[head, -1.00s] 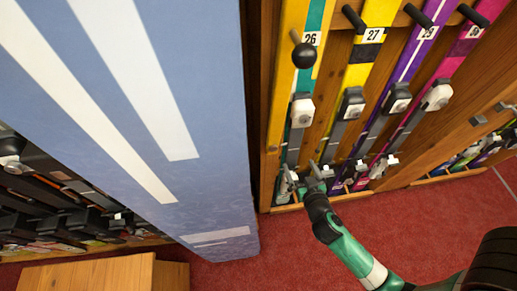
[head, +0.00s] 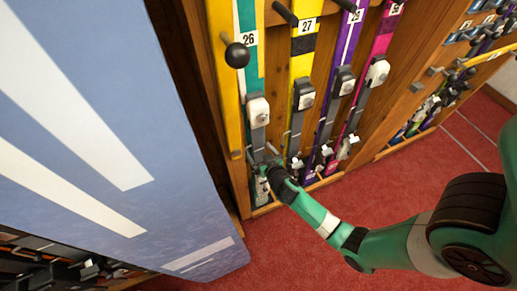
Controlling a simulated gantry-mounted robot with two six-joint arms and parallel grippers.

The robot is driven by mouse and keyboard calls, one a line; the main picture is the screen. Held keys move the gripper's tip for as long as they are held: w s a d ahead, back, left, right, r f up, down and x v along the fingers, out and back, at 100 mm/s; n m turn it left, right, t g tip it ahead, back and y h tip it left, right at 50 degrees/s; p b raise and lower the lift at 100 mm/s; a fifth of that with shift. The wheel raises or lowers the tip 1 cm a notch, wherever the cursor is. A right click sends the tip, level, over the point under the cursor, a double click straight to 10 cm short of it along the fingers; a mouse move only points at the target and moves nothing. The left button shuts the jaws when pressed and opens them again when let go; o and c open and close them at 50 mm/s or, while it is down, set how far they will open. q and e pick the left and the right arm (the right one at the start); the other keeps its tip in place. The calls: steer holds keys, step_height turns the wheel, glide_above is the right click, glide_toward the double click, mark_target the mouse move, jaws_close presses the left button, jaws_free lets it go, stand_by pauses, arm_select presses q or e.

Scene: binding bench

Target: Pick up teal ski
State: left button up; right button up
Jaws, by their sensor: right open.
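The teal ski (head: 248,72), with a yellow stripe and the number 26, stands upright in the wooden rack at upper centre of the head view. Its white-and-grey binding (head: 258,112) sits midway down. My right gripper (head: 262,153) is open in front of the ski's lower part, just below that binding. I cannot tell whether its fingers touch the ski. The gripper and wrist hide some of the ski's lower end. My left gripper is not in view.
A yellow ski (head: 302,68) numbered 27, a purple ski (head: 347,40) and a magenta ski (head: 382,35) stand close to the right. A black peg with a round knob (head: 237,55) juts out at the ski's left. A blue-and-white panel (head: 95,130) fills the left. Red carpet (head: 290,245) is clear.

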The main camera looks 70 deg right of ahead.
steer(key=shift+w+d+f, duration=0.15)
steer(key=shift+w+d, duration=0.1)
jaws_close()
steer(key=shift+r, duration=0.2)
stand_by(0.3)
